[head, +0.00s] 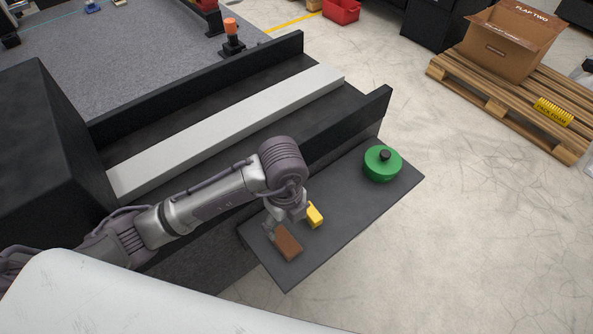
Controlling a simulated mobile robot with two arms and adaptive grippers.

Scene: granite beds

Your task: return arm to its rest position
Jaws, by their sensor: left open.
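My left arm comes in from the left and reaches over the dark shelf (345,222). My left gripper (274,232) is open at the end of the arm, low over the shelf and beside a brown block (289,244). The wrist hides part of the gripper, and I cannot tell whether it touches the block. A small yellow block (315,215) lies just right of the wrist, partly covered by it. My right gripper is not in view.
A green round object with a black knob (382,163) stands at the shelf's far end. A black-walled bed with a pale bar (230,130) runs behind the arm. A pallet (500,90) with an open cardboard box (508,42) stands at upper right. The floor between is clear.

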